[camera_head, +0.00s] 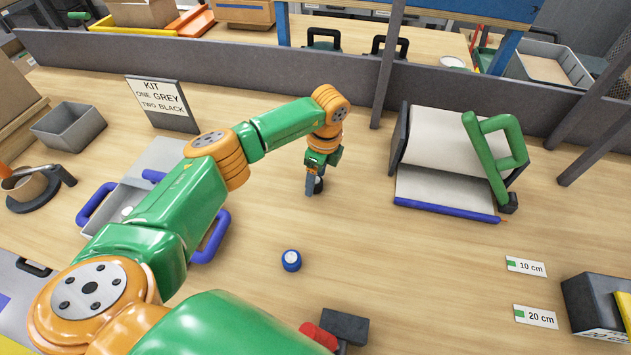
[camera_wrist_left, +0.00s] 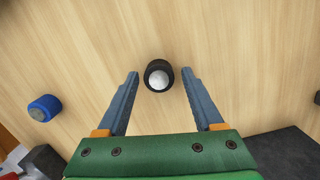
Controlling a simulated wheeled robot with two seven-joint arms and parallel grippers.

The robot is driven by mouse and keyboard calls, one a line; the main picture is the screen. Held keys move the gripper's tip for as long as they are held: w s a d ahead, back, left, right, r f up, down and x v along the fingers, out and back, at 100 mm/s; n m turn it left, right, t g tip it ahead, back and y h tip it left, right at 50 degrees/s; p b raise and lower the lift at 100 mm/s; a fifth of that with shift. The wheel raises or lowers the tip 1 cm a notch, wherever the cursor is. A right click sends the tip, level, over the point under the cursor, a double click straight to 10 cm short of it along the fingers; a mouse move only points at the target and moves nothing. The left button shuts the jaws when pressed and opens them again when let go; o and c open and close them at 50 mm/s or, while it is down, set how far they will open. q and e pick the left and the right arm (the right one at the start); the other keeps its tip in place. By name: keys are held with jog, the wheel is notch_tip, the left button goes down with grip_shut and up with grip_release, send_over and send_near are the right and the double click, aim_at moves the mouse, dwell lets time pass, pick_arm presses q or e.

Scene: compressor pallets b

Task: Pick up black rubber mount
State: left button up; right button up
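The black rubber mount (camera_wrist_left: 158,76) is a short dark cylinder with a pale round top. In the left wrist view it stands on the wooden table between the tips of my left gripper (camera_wrist_left: 159,78). The two blue-grey fingers are open, with a gap on each side of the mount. In the head view my left gripper (camera_head: 313,186) points down at the table, and the mount (camera_head: 319,185) shows partly behind the fingers. My right gripper does not show in either view.
A blue mount (camera_head: 291,260) stands nearby on the table; it also shows in the left wrist view (camera_wrist_left: 44,108). A tray with blue handles (camera_head: 210,237) lies under my left arm. A kit sign (camera_head: 162,103) stands behind. A paper roll holder (camera_head: 445,150) is at right.

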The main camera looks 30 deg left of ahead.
pick_arm(q)
jog(key=shift+s+r, duration=0.1)
jog(key=shift+s, duration=0.05)
jog(key=c, duration=0.7)
grip_shut()
